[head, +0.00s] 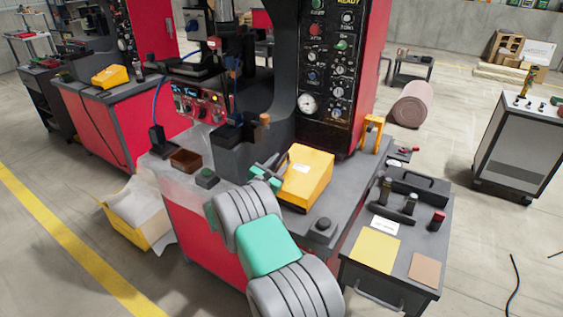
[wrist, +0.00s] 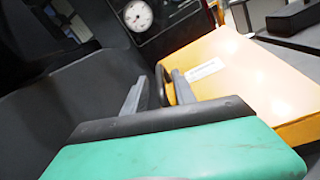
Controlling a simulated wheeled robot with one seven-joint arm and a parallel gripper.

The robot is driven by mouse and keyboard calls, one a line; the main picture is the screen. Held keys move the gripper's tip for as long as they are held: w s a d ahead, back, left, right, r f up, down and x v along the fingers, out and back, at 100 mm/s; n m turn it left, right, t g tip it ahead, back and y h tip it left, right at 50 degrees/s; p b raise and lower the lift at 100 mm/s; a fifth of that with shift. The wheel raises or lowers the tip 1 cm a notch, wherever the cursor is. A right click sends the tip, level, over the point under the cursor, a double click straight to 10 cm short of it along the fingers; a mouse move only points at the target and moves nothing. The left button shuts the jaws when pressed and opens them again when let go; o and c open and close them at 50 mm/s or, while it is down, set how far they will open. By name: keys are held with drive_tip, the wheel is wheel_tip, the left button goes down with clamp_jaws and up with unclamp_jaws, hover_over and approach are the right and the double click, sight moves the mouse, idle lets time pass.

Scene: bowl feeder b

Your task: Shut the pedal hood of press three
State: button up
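A yellow pedal hood (head: 306,180) with a white label sits on the grey bed of the red and black press (head: 338,75). No press number is readable. The hood (wrist: 238,75) fills the right of the wrist view. My gripper (head: 262,172) is at the hood's left side, at about its height. In the wrist view my gripper (wrist: 160,92) has its two grey fingers apart, with a dark loop-like part (wrist: 163,84) at the hood's edge between or just beyond them. I cannot tell whether they touch it. The hood's lid position is hard to judge.
A dark side cart (head: 400,225) with tools and cards stands right of the press. A black button box (head: 323,224) is at the bed's front. A brown tray (head: 186,160) and a small switch box (head: 207,177) lie on the left. Another yellow hood (head: 110,76) is on the farther press.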

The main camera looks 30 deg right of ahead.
drive_tip(key=v, duration=0.6)
drive_tip(key=shift+s+a+b, duration=0.15)
drive_tip(key=shift+a+b, duration=0.05)
drive_tip(key=shift+b, duration=0.1)
drive_tip(key=shift+r+m, duration=0.15)
drive_tip(key=shift+m, duration=0.35)
drive_tip(key=s+a+r+m+g+y, duration=0.1)
drive_tip(key=s+a+m+g+y, duration=0.2)
drive_tip(key=s+a+m+y, duration=0.4)
drive_tip(key=s+a+r+m+g+y+p, duration=0.1)
drive_tip(key=s+a+r+m+g+y, duration=0.1)
drive_tip(key=s+a+m+y, duration=0.6)
drive_tip(key=s+a+m, duration=0.2)
drive_tip(key=s+a, duration=0.3)
drive_tip(key=s, duration=0.3)
drive_tip(key=s+a+m+g, duration=0.1)
drive_tip(key=s+a, duration=0.3)
drive_tip(key=s, duration=0.4)
drive_tip(key=shift+a+m, duration=0.4)
drive_tip(key=shift+m, duration=0.4)
drive_tip(key=shift+s, duration=0.1)
